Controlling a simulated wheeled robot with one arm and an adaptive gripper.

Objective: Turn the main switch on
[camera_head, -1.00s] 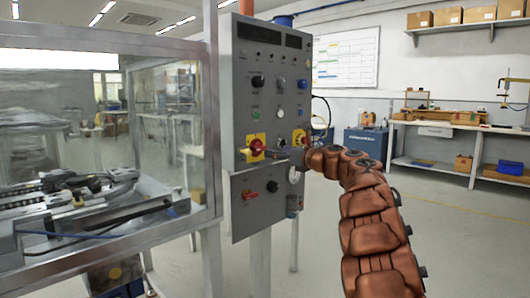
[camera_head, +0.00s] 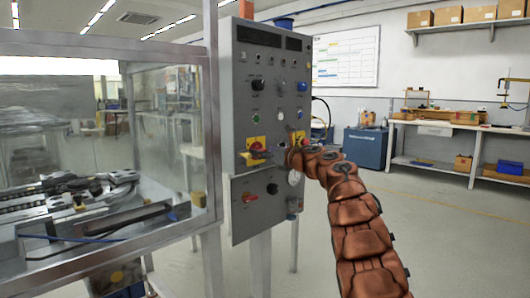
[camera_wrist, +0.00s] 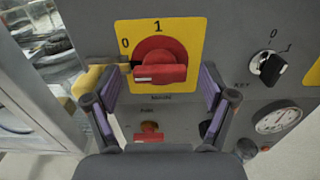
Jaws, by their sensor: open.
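The main switch (camera_wrist: 160,60) is a red rotary knob on a yellow plate with 0 at the upper left and 1 at the top. Its handle bar lies roughly level in the wrist view. My gripper (camera_wrist: 160,72) is open, with one finger on each side of the handle; I cannot tell whether either touches it.
The grey control panel (camera_head: 237,90) carries several other knobs and buttons. A smaller red switch (camera_wrist: 150,132) is below, a black key switch (camera_wrist: 270,67) and a gauge (camera_wrist: 277,121) are to the right. A glass-walled machine (camera_head: 215,120) stands left. The floor at right is clear.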

